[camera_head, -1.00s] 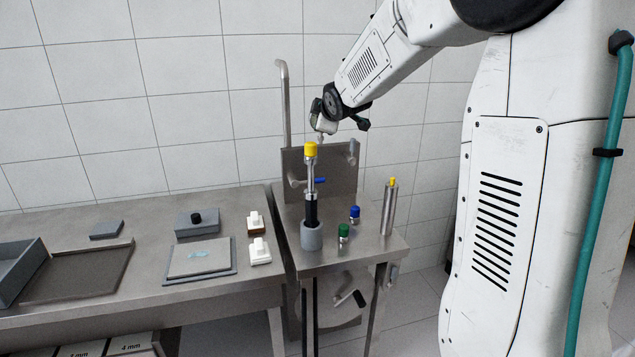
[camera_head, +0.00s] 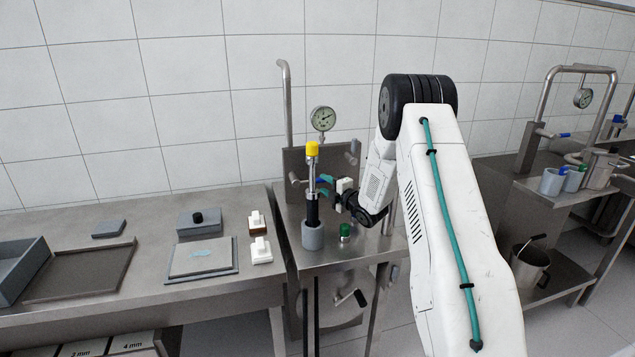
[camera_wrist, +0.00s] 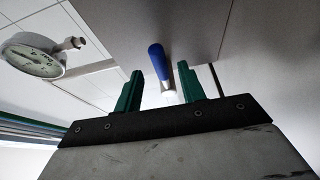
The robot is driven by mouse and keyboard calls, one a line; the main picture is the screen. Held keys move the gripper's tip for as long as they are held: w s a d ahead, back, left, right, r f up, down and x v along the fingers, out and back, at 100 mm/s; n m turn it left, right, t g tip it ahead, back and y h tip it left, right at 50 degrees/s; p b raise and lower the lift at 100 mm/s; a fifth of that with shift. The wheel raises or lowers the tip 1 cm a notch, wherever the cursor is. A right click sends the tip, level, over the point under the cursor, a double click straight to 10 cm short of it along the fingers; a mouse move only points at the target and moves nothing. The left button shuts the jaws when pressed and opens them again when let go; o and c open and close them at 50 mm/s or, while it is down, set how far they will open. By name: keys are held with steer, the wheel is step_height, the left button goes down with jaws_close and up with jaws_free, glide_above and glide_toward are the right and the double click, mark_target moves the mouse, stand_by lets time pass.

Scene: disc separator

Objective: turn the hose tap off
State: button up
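The tap's blue lever (camera_wrist: 158,62) shows in the wrist view, with a pale end below it. My gripper (camera_wrist: 160,75) is open, its two green fingers on either side of the lever in that picture. I cannot tell whether either finger touches it. In the head view my gripper (camera_head: 326,186) is at the tap on the steel stand, just right of the tall yellow-capped tube (camera_head: 312,150). There the lever is mostly hidden by the fingers.
A pressure gauge (camera_head: 322,118) stands behind the tap and also shows in the wrist view (camera_wrist: 32,57). A green-capped bottle (camera_head: 345,231) stands below my gripper. A grey holder (camera_head: 313,236) bears the tube. A bench (camera_head: 140,270) with trays is at left.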

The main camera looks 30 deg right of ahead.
mark_target(320, 182)
steer(key=w, duration=0.5)
steer(key=shift+a, duration=0.25)
steer(key=shift+s, duration=0.1)
steer(key=shift+c, duration=0.3)
jaws_close()
